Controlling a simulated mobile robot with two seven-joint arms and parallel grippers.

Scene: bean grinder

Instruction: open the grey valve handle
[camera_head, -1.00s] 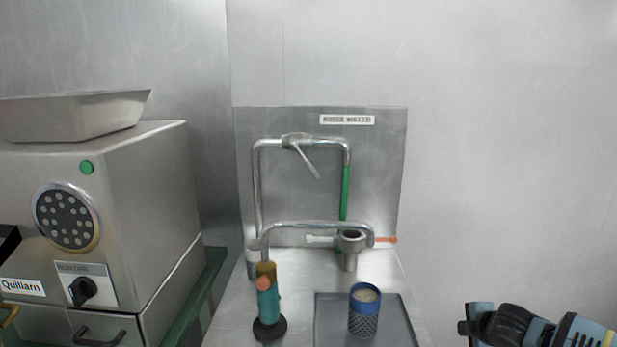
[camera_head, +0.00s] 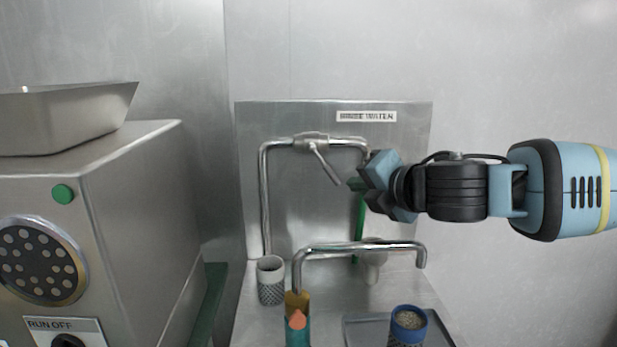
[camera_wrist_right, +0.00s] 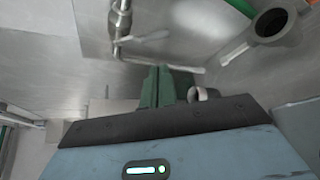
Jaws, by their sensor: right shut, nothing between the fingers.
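The grey valve handle (camera_head: 325,165) is a thin metal lever. It hangs down and to the right from the valve body (camera_head: 312,141) at the top of the bent pipe on the back panel. My right gripper (camera_head: 355,184) comes in from the right with its fingertips just right of the lever's lower end. It looks apart from the lever, though depth is hard to judge. Its green fingers (camera_wrist_right: 165,88) are shut and empty in the right wrist view. A pale lever (camera_wrist_right: 145,37) shows beyond them there. My left gripper is not in view.
A swivel spout (camera_head: 360,246) crosses below my right gripper. A green-sleeved pipe (camera_head: 360,215) runs down behind it. A mesh cup (camera_head: 271,280), a teal-handled tool (camera_head: 298,325) and a blue-rimmed cup (camera_head: 409,322) stand on the counter. A steel machine (camera_head: 130,220) fills the left.

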